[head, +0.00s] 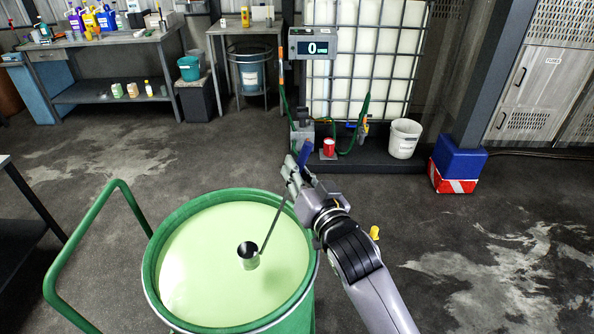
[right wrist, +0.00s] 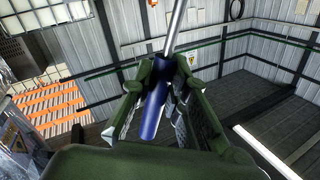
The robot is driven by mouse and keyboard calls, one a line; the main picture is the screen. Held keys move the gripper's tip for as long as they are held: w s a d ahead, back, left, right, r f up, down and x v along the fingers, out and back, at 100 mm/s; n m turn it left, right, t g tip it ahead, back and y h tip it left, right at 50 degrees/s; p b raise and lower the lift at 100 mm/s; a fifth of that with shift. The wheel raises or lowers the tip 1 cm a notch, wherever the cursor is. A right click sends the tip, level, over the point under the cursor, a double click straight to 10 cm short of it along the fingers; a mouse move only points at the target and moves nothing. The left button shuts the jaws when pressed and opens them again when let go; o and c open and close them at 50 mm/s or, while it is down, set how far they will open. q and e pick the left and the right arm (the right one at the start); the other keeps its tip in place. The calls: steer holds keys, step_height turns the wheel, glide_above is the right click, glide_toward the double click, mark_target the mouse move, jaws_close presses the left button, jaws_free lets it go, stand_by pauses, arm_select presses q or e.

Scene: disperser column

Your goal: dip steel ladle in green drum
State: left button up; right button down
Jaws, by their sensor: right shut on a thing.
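The green drum (head: 165,222) stands in front of me in the head view, filled near its rim with pale green liquid (head: 205,270). The steel ladle (head: 272,226) slants down over the drum, its cup (head: 248,254) low at the liquid's surface. I cannot tell how deep the cup sits. My right gripper (head: 297,172) is above the drum's far right rim, shut on the ladle's blue handle (head: 305,153). In the right wrist view the blue handle (right wrist: 153,112) lies between the fingers (right wrist: 157,85). My left gripper is not in view.
A green tubular rail (head: 90,238) rises left of the drum. A caged white tank (head: 365,60) with a display (head: 313,48) stands behind, with a white bucket (head: 404,138) beside it. Workbenches (head: 105,42) are at the back left. The floor to the right is clear.

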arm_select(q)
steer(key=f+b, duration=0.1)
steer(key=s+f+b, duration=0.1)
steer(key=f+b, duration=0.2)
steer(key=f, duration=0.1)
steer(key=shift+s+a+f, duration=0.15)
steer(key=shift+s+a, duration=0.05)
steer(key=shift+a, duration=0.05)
arm_select(e)
step_height(320, 180, down, 9)
steer(key=shift+r, duration=0.1)
arm_select(q)
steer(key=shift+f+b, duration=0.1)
steer(key=shift+b, duration=0.2)
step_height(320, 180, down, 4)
steer(key=b, duration=0.4)
arm_select(e)
step_height(320, 180, down, 7)
steer(key=shift+r, duration=0.2)
stand_by(0.5)
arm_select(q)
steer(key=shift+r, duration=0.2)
arm_select(e)
steer(key=shift+r, duration=0.2)
